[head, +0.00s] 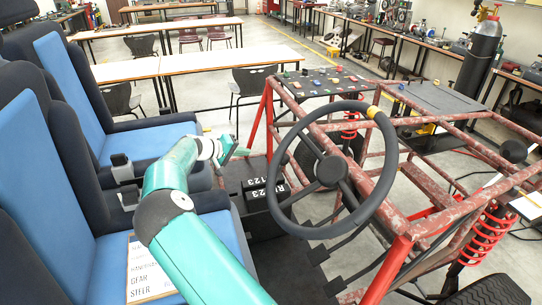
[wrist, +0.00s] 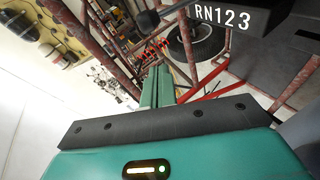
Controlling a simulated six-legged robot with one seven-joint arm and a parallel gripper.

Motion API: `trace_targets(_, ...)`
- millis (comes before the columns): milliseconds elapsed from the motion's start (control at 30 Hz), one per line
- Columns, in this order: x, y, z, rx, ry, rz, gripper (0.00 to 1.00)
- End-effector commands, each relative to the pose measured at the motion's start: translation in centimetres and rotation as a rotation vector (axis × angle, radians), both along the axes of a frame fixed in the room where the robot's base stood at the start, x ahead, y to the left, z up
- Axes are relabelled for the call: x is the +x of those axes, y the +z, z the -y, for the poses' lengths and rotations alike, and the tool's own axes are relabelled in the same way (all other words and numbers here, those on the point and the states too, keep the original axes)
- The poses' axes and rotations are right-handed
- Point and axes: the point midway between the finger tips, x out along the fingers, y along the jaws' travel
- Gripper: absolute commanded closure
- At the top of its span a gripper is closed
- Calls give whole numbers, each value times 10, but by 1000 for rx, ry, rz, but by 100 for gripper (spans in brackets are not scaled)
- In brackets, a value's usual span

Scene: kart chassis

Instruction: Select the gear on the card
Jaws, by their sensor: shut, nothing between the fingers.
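A white card (head: 142,283) in a wooden frame lies on the near blue seat. Its lower lines read "GEAR" and "STEER"; my arm hides part of the lines above, and I cannot read a chosen gear number. The black gear box (head: 262,194) stands left of the steering wheel, marked R N 1 2 3, partly behind the wheel. Its label also shows in the wrist view (wrist: 222,18). A dark round knob (wrist: 148,20) shows left of the label there; I cannot tell if it is the gear knob. My gripper (head: 242,152) is shut and empty, above and left of the box, apart from it.
The black steering wheel (head: 331,173) stands right of the box. The red frame tubes (head: 402,240) of the chassis surround it.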

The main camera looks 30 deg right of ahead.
Motion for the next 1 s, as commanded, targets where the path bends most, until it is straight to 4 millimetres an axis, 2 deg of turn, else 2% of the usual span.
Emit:
trace_targets(167,-5,7,-8,-73,103,-117,100)
trace_targets(367,-4,3,5,-78,108,-126,100)
trace_targets(833,3,-33,89,-76,105,-125,100)
trace_targets(1000,-15,-41,103,-75,106,-125,100)
